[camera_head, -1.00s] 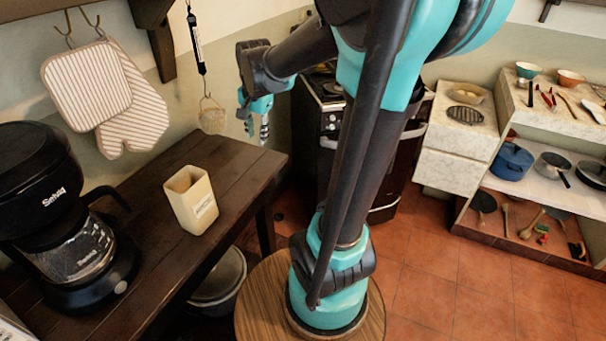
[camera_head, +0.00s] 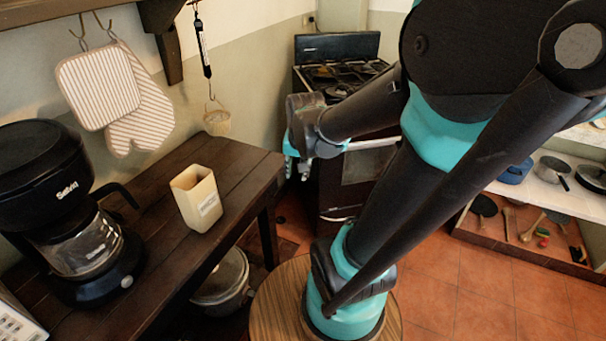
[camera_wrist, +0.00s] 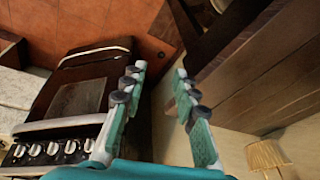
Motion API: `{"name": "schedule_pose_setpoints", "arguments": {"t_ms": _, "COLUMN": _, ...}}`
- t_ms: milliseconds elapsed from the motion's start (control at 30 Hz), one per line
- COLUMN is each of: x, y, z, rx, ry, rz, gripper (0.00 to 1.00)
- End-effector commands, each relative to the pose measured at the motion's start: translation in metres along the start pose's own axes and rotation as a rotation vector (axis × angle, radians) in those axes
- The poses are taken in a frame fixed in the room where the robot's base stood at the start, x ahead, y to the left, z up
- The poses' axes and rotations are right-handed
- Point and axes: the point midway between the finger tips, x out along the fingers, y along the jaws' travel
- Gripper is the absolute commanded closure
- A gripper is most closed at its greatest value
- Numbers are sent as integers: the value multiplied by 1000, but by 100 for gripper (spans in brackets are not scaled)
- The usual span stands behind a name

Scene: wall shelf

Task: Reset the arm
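My gripper (camera_head: 297,168) is right of the dark wooden table's far right corner in the head view, in front of the stove. It points downward there. In the wrist view my gripper (camera_wrist: 161,70) has its two teal fingers apart with nothing between them. Beyond the fingers are the stove front, the tiled floor and the table's edge. My arm rises from its round wooden-topped base and bends across the right of the head view.
The dark table (camera_head: 150,235) holds a coffee maker (camera_head: 65,220) and an open beige container (camera_head: 197,198). The stove (camera_head: 352,185) stands behind my gripper; it also shows in the wrist view (camera_wrist: 75,105). A lidded pot (camera_head: 222,277) is below the table. Mitts (camera_head: 142,115) hang at left.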

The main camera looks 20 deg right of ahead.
Motion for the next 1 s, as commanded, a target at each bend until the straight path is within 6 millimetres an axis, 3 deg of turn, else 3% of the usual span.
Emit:
{"name": "schedule_pose_setpoints", "arguments": {"t_ms": 267, "x": 5, "y": 8, "z": 12, "rx": -58, "ry": 9, "rz": -3, "gripper": 71}}
{"name": "schedule_pose_setpoints", "arguments": {"t_ms": 500, "x": 27, "y": 39, "z": 66, "rx": -334, "ry": 50, "rz": -6, "gripper": 71}}
{"name": "schedule_pose_setpoints", "arguments": {"t_ms": 600, "x": 31, "y": 46, "z": 78, "rx": -402, "ry": 59, "rz": -5, "gripper": 71}}
{"name": "schedule_pose_setpoints", "arguments": {"t_ms": 1000, "x": 32, "y": 47, "z": 80, "rx": -419, "ry": 62, "rz": -5, "gripper": 71}}
